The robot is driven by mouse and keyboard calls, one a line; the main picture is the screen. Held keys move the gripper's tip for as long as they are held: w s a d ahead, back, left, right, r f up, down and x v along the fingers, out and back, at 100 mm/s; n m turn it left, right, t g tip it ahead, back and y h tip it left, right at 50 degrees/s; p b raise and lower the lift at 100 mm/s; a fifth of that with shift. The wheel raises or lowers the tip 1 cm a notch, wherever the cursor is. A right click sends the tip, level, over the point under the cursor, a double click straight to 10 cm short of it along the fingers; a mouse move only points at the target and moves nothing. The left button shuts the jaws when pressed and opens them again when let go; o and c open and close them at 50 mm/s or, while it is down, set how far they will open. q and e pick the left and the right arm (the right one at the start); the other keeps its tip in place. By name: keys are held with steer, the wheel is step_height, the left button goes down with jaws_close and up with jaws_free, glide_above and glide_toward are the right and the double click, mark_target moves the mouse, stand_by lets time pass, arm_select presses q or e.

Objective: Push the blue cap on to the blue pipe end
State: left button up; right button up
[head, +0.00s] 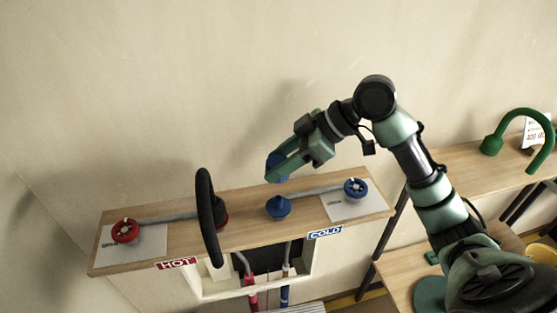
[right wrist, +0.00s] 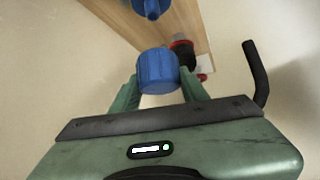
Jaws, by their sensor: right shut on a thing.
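The blue cap (right wrist: 158,72) is a short blue cylinder between the fingers of my right gripper (right wrist: 160,92) in the right wrist view. In the head view the right gripper (head: 280,171) is shut on the cap (head: 274,161), partly hiding it. The blue pipe end (head: 278,207) stands on the wooden shelf's COLD side, with a gap between it and the cap above. It also shows at the top of the right wrist view (right wrist: 152,7). My left gripper is not in view.
The wooden shelf (head: 245,239) carries a red valve wheel (head: 125,231), a blue valve wheel (head: 356,188) and an upright black curved bar (head: 206,215) beside a red base (head: 221,216). A green curved spout (head: 541,120) stands on the right shelf. The wall is close behind.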

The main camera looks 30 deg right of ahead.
mark_target(276, 198)
steer(key=shift+s+f+b, duration=0.2)
steer(key=shift+f+b, duration=0.25)
steer(key=shift+f, duration=0.35)
steer(key=shift+f+b, duration=1.2)
steer(key=shift+f, duration=0.8)
steer(key=shift+p, duration=0.85)
steer(key=shift+f+b, duration=1.2)
steer(key=shift+f, duration=0.95)
steer(key=o, duration=1.4)
